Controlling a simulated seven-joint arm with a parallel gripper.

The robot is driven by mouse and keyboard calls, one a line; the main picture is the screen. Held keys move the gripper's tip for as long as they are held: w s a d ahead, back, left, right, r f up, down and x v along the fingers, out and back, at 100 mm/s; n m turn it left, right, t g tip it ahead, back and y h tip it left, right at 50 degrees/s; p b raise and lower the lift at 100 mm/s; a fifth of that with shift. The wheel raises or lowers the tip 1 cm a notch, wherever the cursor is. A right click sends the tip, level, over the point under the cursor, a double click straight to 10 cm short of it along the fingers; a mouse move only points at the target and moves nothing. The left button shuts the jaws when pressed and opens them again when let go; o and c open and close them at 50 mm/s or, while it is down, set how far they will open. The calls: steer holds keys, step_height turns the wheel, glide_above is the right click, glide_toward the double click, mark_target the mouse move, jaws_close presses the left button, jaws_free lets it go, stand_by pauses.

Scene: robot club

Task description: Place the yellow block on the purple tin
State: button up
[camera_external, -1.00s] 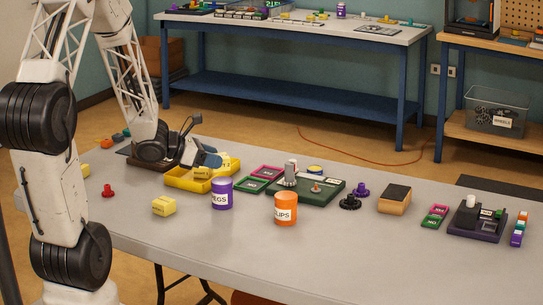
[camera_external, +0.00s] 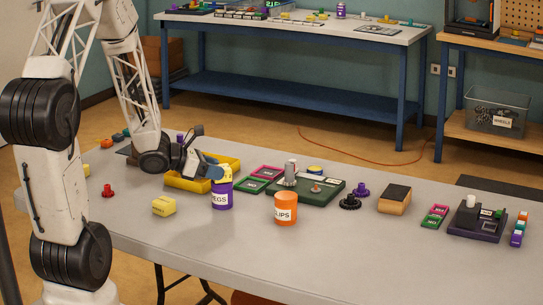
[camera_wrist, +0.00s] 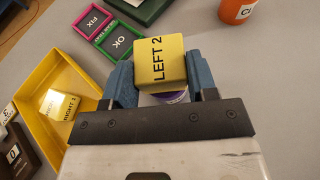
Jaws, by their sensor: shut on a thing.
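My gripper (camera_wrist: 160,82) is shut on a yellow block (camera_wrist: 160,62) marked "LEFT 2", with a blue finger on each side of it. In the external view the block (camera_external: 227,171) is at the top of the purple tin (camera_external: 222,197) labelled "PEGS", and my gripper (camera_external: 214,172) is around it. In the wrist view a bit of the purple tin (camera_wrist: 168,97) shows beneath the block; the rest is hidden. I cannot tell whether block and tin touch.
A yellow tray (camera_external: 180,183) is left of the tin and holds another yellow block (camera_wrist: 63,104). One more yellow block (camera_external: 163,206) lies on the table. An orange tin (camera_external: 286,208) stands to the right. Green and pink frames (camera_external: 250,184) lie behind.

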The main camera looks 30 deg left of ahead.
steer(key=shift+f, duration=0.1)
steer(key=o, duration=0.9)
steer(key=shift+o, duration=0.2)
steer(key=shift+r, duration=0.2)
steer(key=v, duration=1.2)
steer(key=shift+d, duration=0.15)
stand_by(0.3)
